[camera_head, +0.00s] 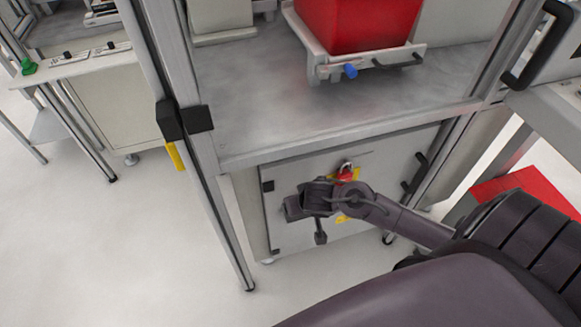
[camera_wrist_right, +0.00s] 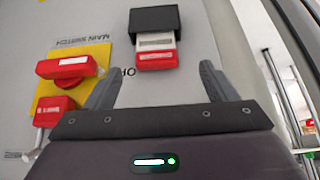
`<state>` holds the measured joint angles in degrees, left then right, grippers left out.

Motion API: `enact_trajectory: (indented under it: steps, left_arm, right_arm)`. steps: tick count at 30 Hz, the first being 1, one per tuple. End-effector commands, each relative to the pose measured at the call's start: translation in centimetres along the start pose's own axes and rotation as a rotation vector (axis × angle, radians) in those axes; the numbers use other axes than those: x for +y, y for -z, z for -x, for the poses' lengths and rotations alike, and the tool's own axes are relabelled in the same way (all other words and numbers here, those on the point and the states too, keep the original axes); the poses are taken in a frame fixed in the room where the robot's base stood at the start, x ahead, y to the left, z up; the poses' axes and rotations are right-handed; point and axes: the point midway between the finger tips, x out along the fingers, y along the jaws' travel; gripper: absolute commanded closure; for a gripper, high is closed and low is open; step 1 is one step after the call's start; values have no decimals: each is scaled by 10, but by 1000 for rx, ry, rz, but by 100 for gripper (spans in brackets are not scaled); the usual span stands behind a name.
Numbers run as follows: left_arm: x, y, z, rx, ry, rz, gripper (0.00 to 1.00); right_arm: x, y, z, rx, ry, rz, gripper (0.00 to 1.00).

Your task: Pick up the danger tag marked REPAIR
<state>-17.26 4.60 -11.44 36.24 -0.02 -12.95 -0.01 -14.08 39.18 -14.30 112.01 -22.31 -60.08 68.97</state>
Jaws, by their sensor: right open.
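A red tag with white label bands sits in a black holder on the grey cabinet panel. The tag (camera_wrist_right: 157,58) and the holder (camera_wrist_right: 154,20) show in the right wrist view; the writing on the tag is too small to read, so I cannot confirm REPAIR. My right gripper (camera_wrist_right: 157,72) is open, its two fingers on either side of the tag with gaps. In the head view my right gripper (camera_head: 312,200) is in front of the cabinet door, and the tag cannot be made out there. My left gripper is not in view.
Left of the tag in the right wrist view are a yellow MAIN SWITCH plate (camera_wrist_right: 92,57), a red switch handle (camera_wrist_right: 67,67) and a red padlock (camera_wrist_right: 55,110). In the head view, a worktop (camera_head: 270,105) with a red bin (camera_head: 355,22) is above the cabinet door (camera_head: 283,235).

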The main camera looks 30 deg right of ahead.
Motion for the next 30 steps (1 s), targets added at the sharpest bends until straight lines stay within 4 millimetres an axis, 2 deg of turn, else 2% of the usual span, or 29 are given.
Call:
enact_trajectory:
  steps: [8, 15, 19, 25, 26, 30]
  left_arm:
    - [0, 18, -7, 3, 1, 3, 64]
    - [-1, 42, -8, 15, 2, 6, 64]
    - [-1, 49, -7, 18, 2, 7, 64]
    - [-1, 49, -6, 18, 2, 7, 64]
    - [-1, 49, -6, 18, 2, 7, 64]
    - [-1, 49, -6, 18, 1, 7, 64]
  right_arm:
    - [4, -3, -33, -2, -9, -1, 22]
    - [6, -7, -68, -1, -7, -2, 22]
    - [6, -6, -76, -1, -6, -1, 22]
    - [6, -6, -76, -2, -5, -1, 22]
    - [6, -7, -76, -2, -5, -1, 23]
    - [6, -7, -76, -2, -5, -1, 41]
